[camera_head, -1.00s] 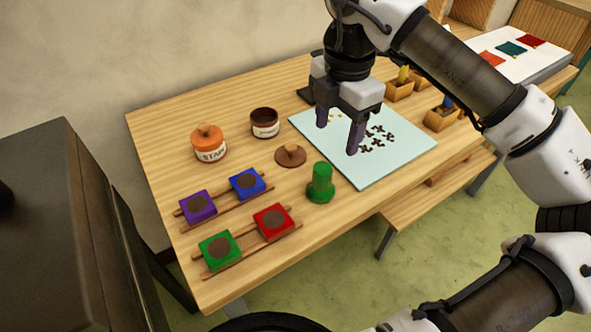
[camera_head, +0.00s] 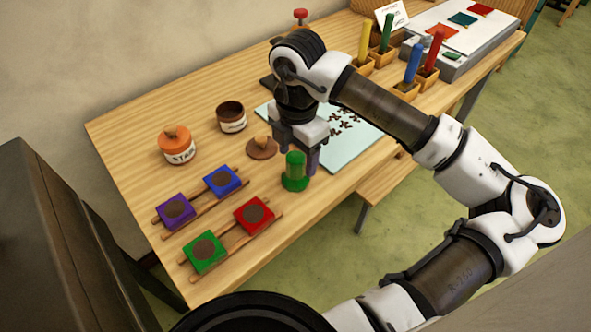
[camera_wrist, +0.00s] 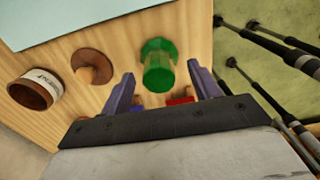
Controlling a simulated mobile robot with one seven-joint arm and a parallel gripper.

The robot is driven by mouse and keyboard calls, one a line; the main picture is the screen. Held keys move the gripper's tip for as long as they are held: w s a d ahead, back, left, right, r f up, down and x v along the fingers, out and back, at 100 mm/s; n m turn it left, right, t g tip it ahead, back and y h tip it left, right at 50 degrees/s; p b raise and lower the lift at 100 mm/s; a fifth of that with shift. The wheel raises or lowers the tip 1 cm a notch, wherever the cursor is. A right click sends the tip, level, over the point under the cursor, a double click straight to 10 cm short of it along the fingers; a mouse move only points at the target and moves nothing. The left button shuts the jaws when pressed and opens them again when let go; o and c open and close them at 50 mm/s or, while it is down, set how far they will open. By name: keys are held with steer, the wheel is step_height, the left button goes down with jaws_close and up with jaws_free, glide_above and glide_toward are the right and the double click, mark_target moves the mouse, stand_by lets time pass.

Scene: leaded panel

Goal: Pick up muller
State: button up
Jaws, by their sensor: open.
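The muller, a green piece with a wide round base and a narrower upright grip, (camera_head: 295,172) stands upright on the wooden table near the front edge of the pale sheet. It also shows in the wrist view (camera_wrist: 158,66), between the lines of the two fingers. My gripper (camera_head: 297,154) is open and empty, low and just behind the muller in the head view. In the wrist view, the gripper's fingertips (camera_wrist: 161,72) lie either side of the muller, with gaps; I cannot tell whether they reach around it.
A brown knobbed lid (camera_head: 262,150) lies close left of the muller. Beyond are an open jar (camera_head: 232,124) and an orange-lidded jar (camera_head: 178,154). Coloured blocks, including a red one (camera_head: 254,214), sit on rails at front left. A pale sheet (camera_head: 350,146) with dark pieces lies behind.

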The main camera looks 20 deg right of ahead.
steer(key=shift+a+f+p, duration=0.15)
steer(key=shift+f+p, duration=0.3)
steer(key=shift+f, duration=1.4)
steer(key=shift+w, duration=0.1)
jaws_close()
